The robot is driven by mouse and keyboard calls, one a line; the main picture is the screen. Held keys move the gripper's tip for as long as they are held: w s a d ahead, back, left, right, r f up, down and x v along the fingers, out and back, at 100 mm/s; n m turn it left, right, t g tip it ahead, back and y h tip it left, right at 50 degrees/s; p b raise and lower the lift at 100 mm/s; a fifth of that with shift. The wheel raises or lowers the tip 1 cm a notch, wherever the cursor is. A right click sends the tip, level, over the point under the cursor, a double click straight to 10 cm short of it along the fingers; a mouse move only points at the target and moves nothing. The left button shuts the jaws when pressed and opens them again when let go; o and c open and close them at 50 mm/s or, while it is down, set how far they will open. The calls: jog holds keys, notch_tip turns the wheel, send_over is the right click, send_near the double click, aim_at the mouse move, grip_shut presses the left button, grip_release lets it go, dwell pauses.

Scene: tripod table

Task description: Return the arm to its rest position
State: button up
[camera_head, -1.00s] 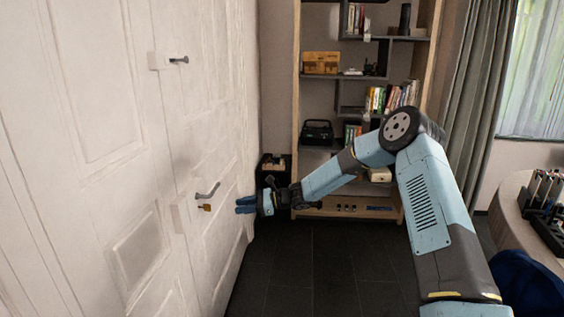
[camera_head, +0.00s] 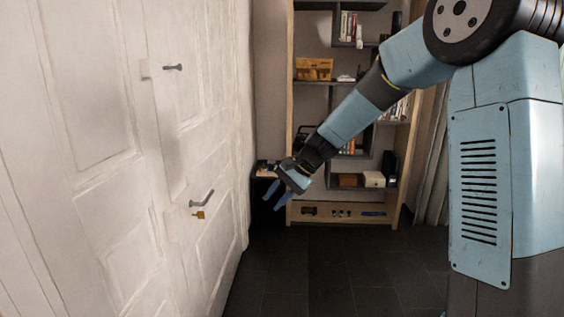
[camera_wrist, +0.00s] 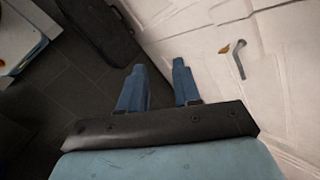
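My gripper (camera_head: 274,196) hangs at the end of my blue arm, pointing down and to the left in the head view, in front of the bookshelf and right of the white door. Its two blue fingers are apart with nothing between them. In the wrist view the fingers of my gripper (camera_wrist: 160,82) also stand apart, with dark floor and part of the door behind them. My arm reaches in from the right, with its elbow high at the top right.
The white door (camera_head: 100,130) fills the left side, with a lever handle (camera_head: 203,198) and a brass key or padlock (camera_head: 199,214). A wooden bookshelf (camera_head: 291,120) stands at the back. The dark tiled floor (camera_head: 330,270) is clear in the middle.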

jog(key=s+d+r+n+t+h, duration=0.2)
jog(key=s+d+r+t+h, duration=0.1)
jog(key=s+d, duration=0.9)
jog(key=s+d+r+n+t+h, duration=0.3)
jog(key=s+d+r, duration=0.5)
jog(key=s+d, duration=0.5)
jog(key=s+h, duration=0.1)
jog(key=s, duration=0.2)
jog(key=shift+h, duration=0.4)
jog(key=shift+o, duration=0.5)
jog(key=shift+r, duration=0.1)
